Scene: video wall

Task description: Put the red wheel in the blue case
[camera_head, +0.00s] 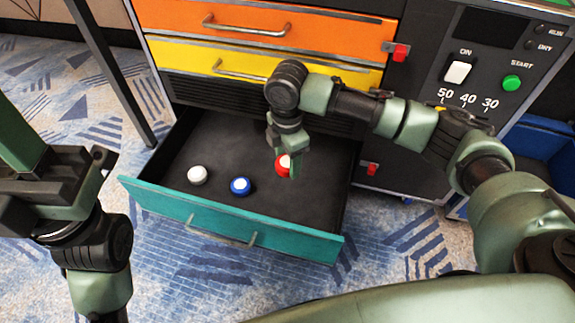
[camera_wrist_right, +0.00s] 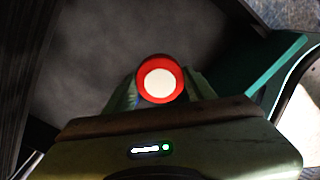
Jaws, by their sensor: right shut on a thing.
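The red wheel (camera_head: 283,164) with a white centre is in my right gripper (camera_head: 288,160), over the right part of the open teal drawer. In the right wrist view the wheel (camera_wrist_right: 160,79) sits between the two fingers, which are shut on it. I cannot tell whether it touches the drawer floor. The blue case (camera_head: 538,150) stands on the floor at the right edge, partly hidden by my right arm and the black cabinet. My left arm shows at the left edge; its gripper is not clearly in view.
The open teal drawer (camera_head: 215,222) also holds a white wheel (camera_head: 197,175) and a blue wheel (camera_head: 240,186). Above it are a closed yellow drawer (camera_head: 190,58) and an orange drawer (camera_head: 330,32). A black control panel (camera_head: 480,60) is to the right. A dark post stands at the left.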

